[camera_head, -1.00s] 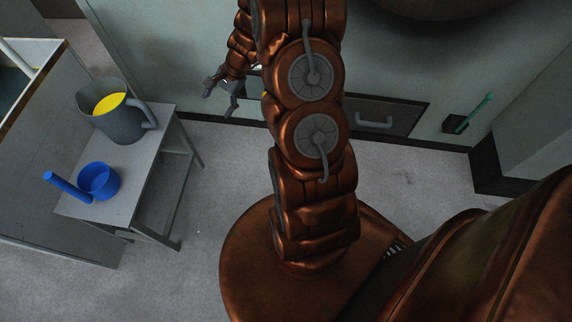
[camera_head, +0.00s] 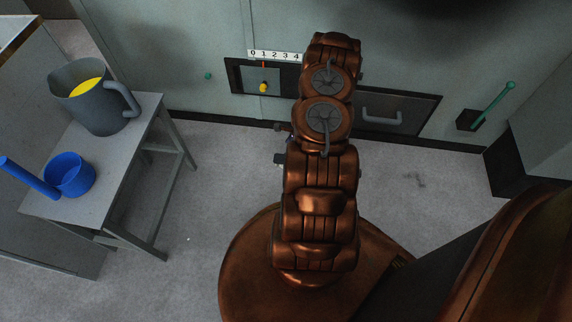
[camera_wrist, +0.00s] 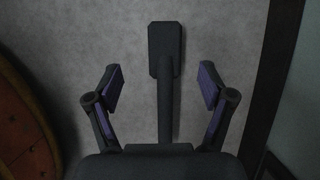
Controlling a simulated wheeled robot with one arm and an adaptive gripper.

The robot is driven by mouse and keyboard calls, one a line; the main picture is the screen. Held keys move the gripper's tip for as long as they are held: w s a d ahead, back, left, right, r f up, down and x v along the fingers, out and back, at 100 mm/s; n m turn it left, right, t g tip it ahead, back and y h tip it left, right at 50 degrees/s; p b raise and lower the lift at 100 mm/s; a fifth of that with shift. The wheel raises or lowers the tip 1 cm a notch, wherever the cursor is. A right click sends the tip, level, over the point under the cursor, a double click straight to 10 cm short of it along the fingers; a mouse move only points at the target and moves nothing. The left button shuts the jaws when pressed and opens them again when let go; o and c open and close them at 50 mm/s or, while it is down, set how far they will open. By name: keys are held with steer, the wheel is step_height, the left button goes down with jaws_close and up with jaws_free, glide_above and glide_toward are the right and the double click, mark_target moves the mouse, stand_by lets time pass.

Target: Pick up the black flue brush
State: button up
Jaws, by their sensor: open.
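In the wrist view, the black flue brush (camera_wrist: 165,50) shows as a dark rectangular head on a straight dark handle against the grey floor. The handle runs down the picture toward my palm, where its lower end is hidden. My gripper (camera_wrist: 160,85) is open, with one purple-padded finger on each side of the handle and a clear gap to both. The brush head lies beyond the fingertips. In the head view, my arm covers the brush and nearly all of the gripper.
A dark skirting (camera_wrist: 270,85) runs along the wall, right in the wrist view. In the head view, a grey side table (camera_head: 100,190) at left holds a grey jug (camera_head: 98,108) and blue pan (camera_head: 72,175).

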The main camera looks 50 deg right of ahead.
steer(key=shift+s+d+f, duration=0.1)
steer(key=shift+s+f, duration=0.15)
steer(key=shift+f, duration=0.65)
steer(key=shift+d+b+x, duration=0.25)
steer(key=shift+b+x, duration=0.25)
steer(key=shift+x, duration=0.55)
steer(key=b+x, duration=0.2)
steer(key=x, duration=0.2)
steer(key=shift+d+f, duration=0.15)
steer(key=shift+f, duration=0.05)
steer(key=shift+w+f, duration=0.15)
steer(key=shift+f, duration=0.15)
steer(key=shift+c, duration=0.2)
